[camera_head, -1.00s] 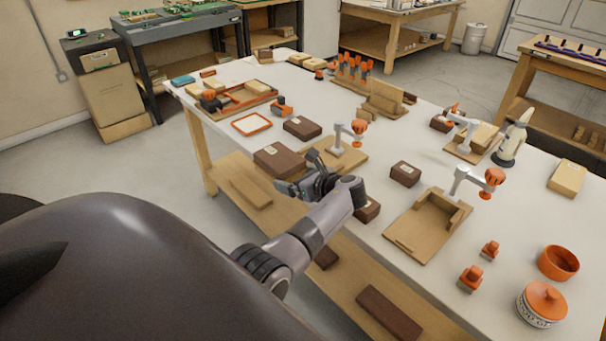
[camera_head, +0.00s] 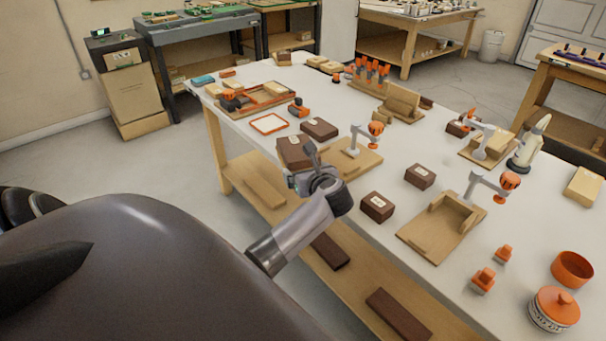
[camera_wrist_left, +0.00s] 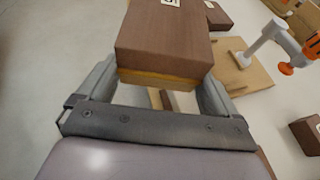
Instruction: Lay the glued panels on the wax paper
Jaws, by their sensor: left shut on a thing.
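My left gripper (camera_head: 318,178) is at the table's near edge. It is shut on a stack that I take to be the glued panels. In the left wrist view the stack has a thick brown upper part (camera_wrist_left: 165,35) with a white label, over a thin tan layer (camera_wrist_left: 160,80) with an orange-yellow seam. The stack fills the space between the fingers. In the head view the brown part (camera_head: 294,151) shows just behind the gripper. I cannot clearly make out the wax paper. My right gripper is not in view.
Brown labelled blocks (camera_head: 319,129) (camera_head: 377,207) stand nearby. A wooden board with a clamp (camera_head: 370,134) is just right of the gripper. An open wooden tray (camera_head: 432,243) is farther right. An orange frame (camera_head: 269,124) lies behind left. Bare tabletop lies between these things.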

